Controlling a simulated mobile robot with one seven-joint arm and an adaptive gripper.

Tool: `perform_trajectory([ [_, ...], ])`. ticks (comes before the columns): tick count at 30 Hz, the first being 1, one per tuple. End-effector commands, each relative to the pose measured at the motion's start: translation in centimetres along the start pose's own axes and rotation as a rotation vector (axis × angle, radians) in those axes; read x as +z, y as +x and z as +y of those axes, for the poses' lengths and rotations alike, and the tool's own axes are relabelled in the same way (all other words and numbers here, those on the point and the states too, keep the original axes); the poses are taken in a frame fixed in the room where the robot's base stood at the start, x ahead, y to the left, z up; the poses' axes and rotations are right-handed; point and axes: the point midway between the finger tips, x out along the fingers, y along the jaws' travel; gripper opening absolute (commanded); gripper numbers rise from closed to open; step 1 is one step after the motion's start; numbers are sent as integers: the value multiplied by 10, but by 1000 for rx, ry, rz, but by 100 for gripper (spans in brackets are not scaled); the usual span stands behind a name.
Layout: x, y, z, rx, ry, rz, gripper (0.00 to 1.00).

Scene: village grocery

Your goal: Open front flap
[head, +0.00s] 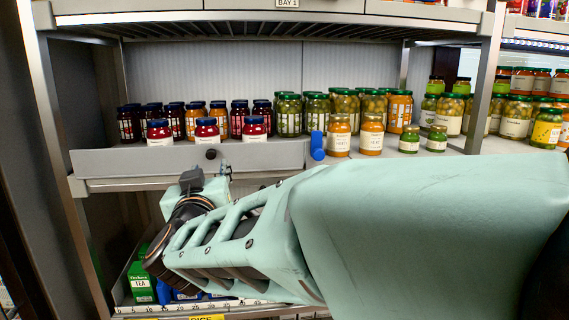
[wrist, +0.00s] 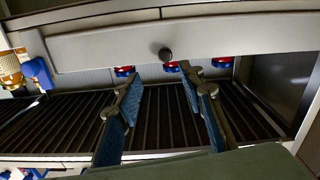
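The front flap (head: 110,160) is a long plain grey panel along the front edge of the middle shelf. It looks upright and hides the lower parts of the jars behind it. A dark round knob (head: 211,154) sits on its face; in the wrist view the flap (wrist: 100,46) crosses the top with the knob (wrist: 165,54) near its middle. My gripper (wrist: 160,76) is open and empty, its two blue-padded fingers spread on either side of the knob's line. The fingertips look close to the knob, with no clear contact. In the head view my wrist hides most of the gripper.
A blue upright piece (head: 317,146) stands at the flap's right end, beside honey-coloured jars (head: 340,136). Red jars (head: 207,131) with blue lids stand behind the flap. Green tea boxes (head: 141,284) are on the shelf below. A metal post (head: 480,85) stands at the right.

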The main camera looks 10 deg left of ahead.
Motion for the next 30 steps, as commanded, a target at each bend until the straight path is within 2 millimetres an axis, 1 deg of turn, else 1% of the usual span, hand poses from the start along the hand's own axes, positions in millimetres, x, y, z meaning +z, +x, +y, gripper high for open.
perform_trajectory([
  [1, -1, -6, -11, -9, 3, 2, 36],
  [3, -1, -5, -14, -6, 7, 4, 36],
  [5, 1, 0, -14, -4, 6, 2, 36],
  [9, 6, 22, -14, -3, 2, -3, 36],
  [15, 3, 62, -13, -2, 4, 0, 36],
  [18, 2, 79, -12, -1, 5, 1, 36],
  [21, 1, 91, -12, -1, 6, 2, 36],
  [25, 0, 100, -11, -1, 6, 2, 36],
  [30, 0, 102, -11, -1, 6, 3, 36],
])
